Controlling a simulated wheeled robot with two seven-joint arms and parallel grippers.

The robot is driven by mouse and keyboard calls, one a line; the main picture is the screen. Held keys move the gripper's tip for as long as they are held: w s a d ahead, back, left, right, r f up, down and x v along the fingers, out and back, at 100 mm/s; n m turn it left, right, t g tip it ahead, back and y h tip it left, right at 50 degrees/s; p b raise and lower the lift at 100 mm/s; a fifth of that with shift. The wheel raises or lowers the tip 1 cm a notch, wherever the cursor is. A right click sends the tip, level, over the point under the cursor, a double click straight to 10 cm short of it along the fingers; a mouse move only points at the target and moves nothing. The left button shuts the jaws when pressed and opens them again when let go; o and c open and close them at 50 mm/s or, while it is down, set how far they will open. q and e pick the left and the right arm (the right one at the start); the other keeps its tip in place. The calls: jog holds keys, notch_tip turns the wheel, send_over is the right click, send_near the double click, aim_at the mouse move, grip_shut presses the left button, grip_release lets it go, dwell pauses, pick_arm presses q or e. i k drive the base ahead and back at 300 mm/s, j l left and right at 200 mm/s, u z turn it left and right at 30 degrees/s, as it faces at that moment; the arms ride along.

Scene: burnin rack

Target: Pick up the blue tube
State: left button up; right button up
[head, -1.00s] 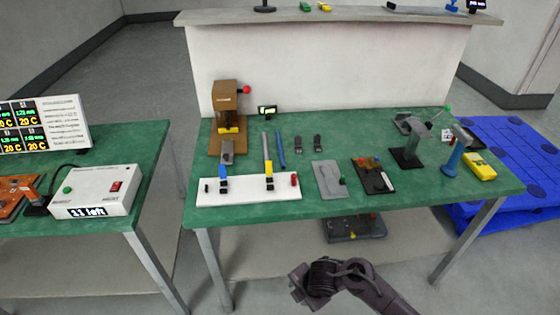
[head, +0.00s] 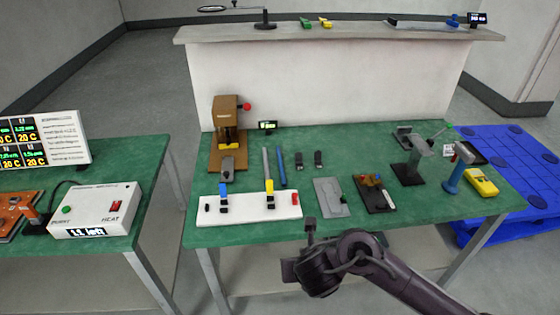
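The blue tube (head: 281,168) lies on the green table, to the right of a longer grey tube (head: 266,162) and behind the white strip. My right arm comes in from the lower right, and its gripper (head: 310,226) is over the table's front edge, in front of and apart from the blue tube. The fingers show as a small dark shape, and I cannot see whether they are open or shut. No held object shows. My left gripper is not in view.
A white strip (head: 245,211) with blue and yellow clips lies in front of the tubes. A brown press (head: 228,120) stands at left, two small black parts (head: 318,159) to the right, and a grey plate (head: 330,206) nearer the front. Green table shows bare behind the black parts.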

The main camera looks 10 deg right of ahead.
aim_at(280, 162)
jog(key=i, duration=1.4)
